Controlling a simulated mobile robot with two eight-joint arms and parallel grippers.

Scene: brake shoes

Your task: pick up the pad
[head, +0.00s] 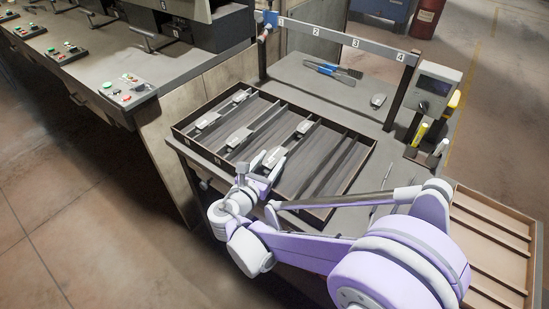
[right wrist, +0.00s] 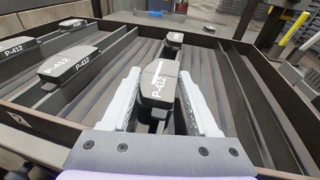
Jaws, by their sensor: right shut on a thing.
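The pad (right wrist: 158,84) is a dark block with a lighter top, marked P-412. In the right wrist view it sits between the two pale fingers of my right gripper (right wrist: 160,105), which is shut on it. In the head view my right gripper (head: 266,166) is at the near side of the slotted tray (head: 190,143), over its middle. I cannot tell whether the held pad still touches the tray. Several similar pads lie in the tray, such as one at the left (right wrist: 68,65) and one beyond the held pad (right wrist: 175,38). My left gripper is not in view.
Dividers and raised walls surround the gripper. A numbered frame (head: 335,37) stands behind the tray, with a blue-handled brush (head: 328,69), a small grey object (head: 378,100) and a screen device (head: 436,88) nearby. A slatted crate (head: 500,225) is at right. The tray's right slots are empty.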

